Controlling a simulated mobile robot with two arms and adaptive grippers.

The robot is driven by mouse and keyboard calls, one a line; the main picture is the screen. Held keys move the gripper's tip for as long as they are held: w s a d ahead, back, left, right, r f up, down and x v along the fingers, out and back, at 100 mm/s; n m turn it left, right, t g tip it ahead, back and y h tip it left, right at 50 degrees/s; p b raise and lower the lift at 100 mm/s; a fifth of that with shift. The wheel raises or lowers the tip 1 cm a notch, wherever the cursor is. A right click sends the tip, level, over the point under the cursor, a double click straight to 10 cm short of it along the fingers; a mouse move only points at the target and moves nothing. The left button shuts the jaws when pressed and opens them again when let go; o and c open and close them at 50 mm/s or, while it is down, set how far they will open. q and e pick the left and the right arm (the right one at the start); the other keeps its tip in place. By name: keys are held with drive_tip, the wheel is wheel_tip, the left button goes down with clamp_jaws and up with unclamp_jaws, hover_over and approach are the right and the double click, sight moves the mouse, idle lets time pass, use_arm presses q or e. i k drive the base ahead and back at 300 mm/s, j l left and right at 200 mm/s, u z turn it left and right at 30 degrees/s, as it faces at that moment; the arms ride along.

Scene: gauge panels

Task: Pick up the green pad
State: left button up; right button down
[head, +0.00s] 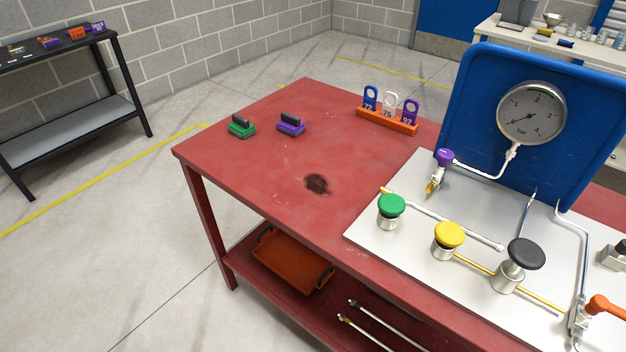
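The green pad (242,130) lies on the red table (250,175) near its far left corner, with a dark grip (240,119) on top. A purple pad (291,128) of the same kind lies just to its right, apart from it. Nothing covers the green pad. Neither of my grippers shows in the head view.
An orange rack (388,121) with numbered tags stands at the table's back edge. A metal plate (365,232) with green, yellow and black knobs, piping and a blue gauge panel (470,110) fills the right side. A dark stain (317,184) marks the tabletop. Around the pads is free room.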

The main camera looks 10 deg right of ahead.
sight(240, 127)
drive_tip(key=i+j+z, duration=0.45)
drive_tip(key=j, duration=0.15)
drive_tip(key=j+z, duration=0.25)
drive_tip(key=j, duration=0.1)
